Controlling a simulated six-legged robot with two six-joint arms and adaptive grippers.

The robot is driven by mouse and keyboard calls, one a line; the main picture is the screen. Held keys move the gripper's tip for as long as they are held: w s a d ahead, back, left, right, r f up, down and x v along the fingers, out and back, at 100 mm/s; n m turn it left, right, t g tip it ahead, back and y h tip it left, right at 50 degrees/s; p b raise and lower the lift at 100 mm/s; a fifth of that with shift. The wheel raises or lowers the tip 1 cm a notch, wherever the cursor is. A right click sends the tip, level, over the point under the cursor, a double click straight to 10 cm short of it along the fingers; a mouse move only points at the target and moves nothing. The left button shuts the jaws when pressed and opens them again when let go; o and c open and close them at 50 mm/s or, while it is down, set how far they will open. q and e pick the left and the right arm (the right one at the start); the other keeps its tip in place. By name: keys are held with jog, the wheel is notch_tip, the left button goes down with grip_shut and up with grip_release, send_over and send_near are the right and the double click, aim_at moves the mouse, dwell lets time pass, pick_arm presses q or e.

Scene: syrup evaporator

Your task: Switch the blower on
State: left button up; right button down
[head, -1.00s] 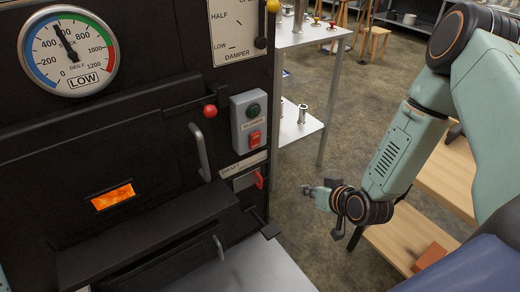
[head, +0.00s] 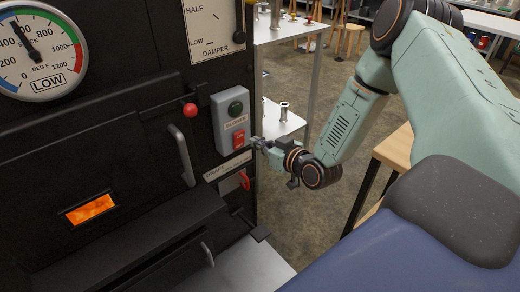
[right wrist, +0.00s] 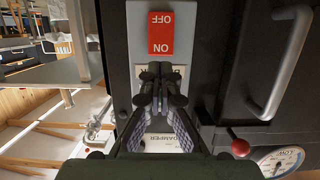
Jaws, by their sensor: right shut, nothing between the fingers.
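The blower switch box (head: 231,120) is grey, on the right part of the black evaporator front. It carries a dark green lamp (head: 235,108) and a red rocker (head: 239,141). In the right wrist view the picture is upside down, and the rocker (right wrist: 160,33) reads OFF at the top and ON below. My right gripper (head: 257,143) is shut and empty, close to the box's right side. In the right wrist view its fingertips (right wrist: 162,72) lie just below the rocker, over the label, and hide the lamp. I cannot tell whether they touch. My left gripper is out of view.
A red draft switch (head: 243,180) sits below the box. A door handle (head: 182,155) and red knob (head: 190,110) stick out to its left. A white shelf table (head: 288,34) stands behind the arm. A wooden bench (head: 395,148) is at the right.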

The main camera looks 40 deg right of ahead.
jog(key=b+x, duration=0.1)
jog(key=x, duration=0.1)
jog(key=b+x, duration=0.2)
jog(key=shift+w+f, duration=0.2)
jog(key=shift+f, duration=0.05)
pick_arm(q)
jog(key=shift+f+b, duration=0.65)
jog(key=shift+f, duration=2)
pick_arm(e)
jog(key=shift+x, duration=1)
jog(key=shift+r, duration=0.15)
jog(key=shift+s+p, duration=0.6)
pick_arm(q)
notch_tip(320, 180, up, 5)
jog(key=p, duration=0.3)
jog(key=shift+p, duration=0.3)
pick_arm(e)
send_near(240, 135)
jog(key=shift+w+d+f, duration=0.1)
jog(key=shift+w+f, duration=0.05)
jog(key=shift+f, duration=0.85)
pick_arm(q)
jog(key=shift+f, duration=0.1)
